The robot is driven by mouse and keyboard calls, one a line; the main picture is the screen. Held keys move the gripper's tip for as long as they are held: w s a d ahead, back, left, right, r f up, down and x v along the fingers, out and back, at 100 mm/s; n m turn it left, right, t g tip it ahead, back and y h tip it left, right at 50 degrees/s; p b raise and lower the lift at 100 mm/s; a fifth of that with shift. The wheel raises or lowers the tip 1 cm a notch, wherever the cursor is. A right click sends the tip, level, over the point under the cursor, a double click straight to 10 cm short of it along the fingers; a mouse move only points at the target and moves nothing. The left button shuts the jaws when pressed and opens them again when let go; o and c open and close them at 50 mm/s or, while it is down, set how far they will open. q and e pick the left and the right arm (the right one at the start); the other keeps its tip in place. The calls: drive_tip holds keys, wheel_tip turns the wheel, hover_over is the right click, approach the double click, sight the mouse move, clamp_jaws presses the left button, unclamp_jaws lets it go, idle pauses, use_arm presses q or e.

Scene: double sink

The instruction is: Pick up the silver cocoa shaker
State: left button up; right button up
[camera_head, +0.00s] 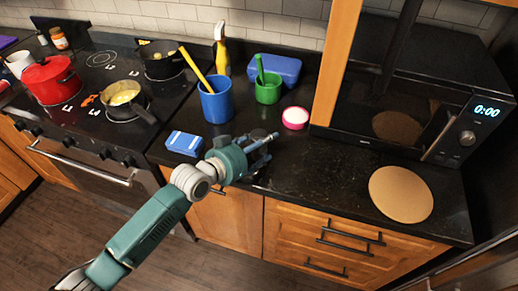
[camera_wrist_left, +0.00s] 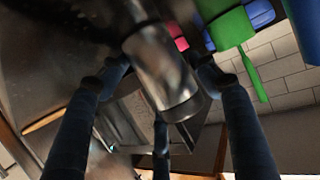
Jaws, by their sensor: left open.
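The silver cocoa shaker (camera_wrist_left: 168,80) is a shiny grey cylinder in the middle of the left wrist view, lying between the spread fingers of my left gripper (camera_wrist_left: 160,72). The fingers are open around it; I cannot tell whether any finger touches it. In the head view my left gripper (camera_head: 264,150) is over the front part of the dark counter, and the shaker is mostly hidden there by the gripper. My right gripper is not in view.
A microwave (camera_head: 400,115) and a round board (camera_head: 401,194) are to the right. The counter front (camera_head: 310,180) is clear.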

use_arm(q)
drive_tip(key=c, duration=0.9)
drive_tip(key=shift+o, duration=0.2)
drive_tip(key=shift+r, duration=0.2)
